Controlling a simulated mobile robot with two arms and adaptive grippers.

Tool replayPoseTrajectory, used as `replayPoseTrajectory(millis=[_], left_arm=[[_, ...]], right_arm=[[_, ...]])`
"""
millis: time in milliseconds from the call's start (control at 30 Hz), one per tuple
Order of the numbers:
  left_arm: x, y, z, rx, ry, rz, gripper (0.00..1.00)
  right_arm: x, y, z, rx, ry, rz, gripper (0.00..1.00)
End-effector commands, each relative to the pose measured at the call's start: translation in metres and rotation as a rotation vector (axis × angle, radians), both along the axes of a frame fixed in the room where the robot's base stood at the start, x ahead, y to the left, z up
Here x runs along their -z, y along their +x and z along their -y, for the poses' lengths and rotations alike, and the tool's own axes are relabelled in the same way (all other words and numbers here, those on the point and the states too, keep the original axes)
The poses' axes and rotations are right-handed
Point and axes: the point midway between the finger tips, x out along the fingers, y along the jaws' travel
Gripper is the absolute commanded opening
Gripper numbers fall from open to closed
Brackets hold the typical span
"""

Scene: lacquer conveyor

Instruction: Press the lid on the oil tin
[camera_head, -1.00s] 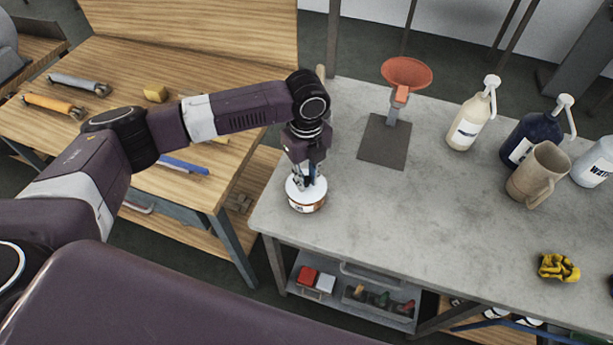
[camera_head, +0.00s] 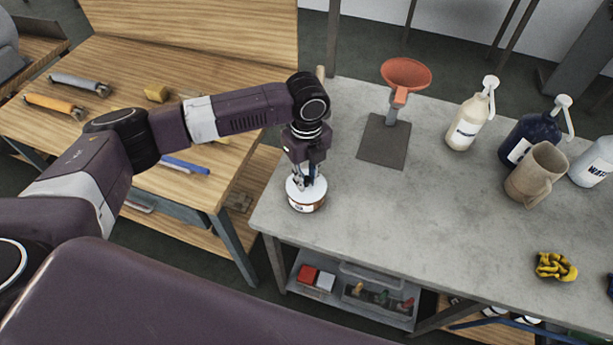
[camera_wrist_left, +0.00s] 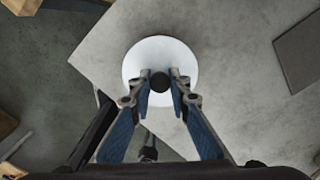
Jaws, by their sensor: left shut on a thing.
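The oil tin (camera_head: 308,205) stands upright near the left end of the grey table, with a brown and white side. The white lid (camera_head: 294,188) is at its top; I cannot tell whether it is fully seated. In the left wrist view the lid (camera_wrist_left: 152,52) is a white disc with a dark round knob (camera_wrist_left: 160,82) in its middle. My left gripper (camera_head: 306,186) points down over the tin. It is shut on the knob, and its fingertips show on both sides of the knob in the wrist view (camera_wrist_left: 160,88). My right gripper is not in view.
A red funnel on a stand (camera_head: 406,75) is at the back of the grey table (camera_head: 400,220). The table's middle is clear.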

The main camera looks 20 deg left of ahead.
Motion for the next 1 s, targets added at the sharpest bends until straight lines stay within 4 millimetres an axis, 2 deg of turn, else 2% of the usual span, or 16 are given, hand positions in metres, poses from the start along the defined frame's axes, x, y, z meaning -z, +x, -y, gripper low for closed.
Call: replayPoseTrajectory(millis=[233, 267, 400, 633, 800, 1000], left_arm=[[0.0001, 0.0001, 0.0002, 0.000, 0.000, 0.000, 0.01], [0.0001, 0.0001, 0.0002, 0.000, 0.000, 0.000, 0.20], [0.0000, 0.0001, 0.0002, 0.000, 0.000, 0.000, 0.36], [0.0001, 0.0000, 0.0001, 0.000, 0.000, 0.000, 0.39], [0.0001, 0.0001, 0.0001, 0.000, 0.000, 0.000, 0.55], [0.0001, 0.0001, 0.0001, 0.000, 0.000, 0.000, 0.55]], right_arm=[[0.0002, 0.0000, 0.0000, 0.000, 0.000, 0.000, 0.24], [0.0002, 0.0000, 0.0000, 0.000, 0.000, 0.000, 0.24], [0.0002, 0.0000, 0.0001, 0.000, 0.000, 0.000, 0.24], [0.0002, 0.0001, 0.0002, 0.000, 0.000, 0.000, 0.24], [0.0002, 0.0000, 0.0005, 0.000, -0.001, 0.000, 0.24], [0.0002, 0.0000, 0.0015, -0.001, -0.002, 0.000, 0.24]])
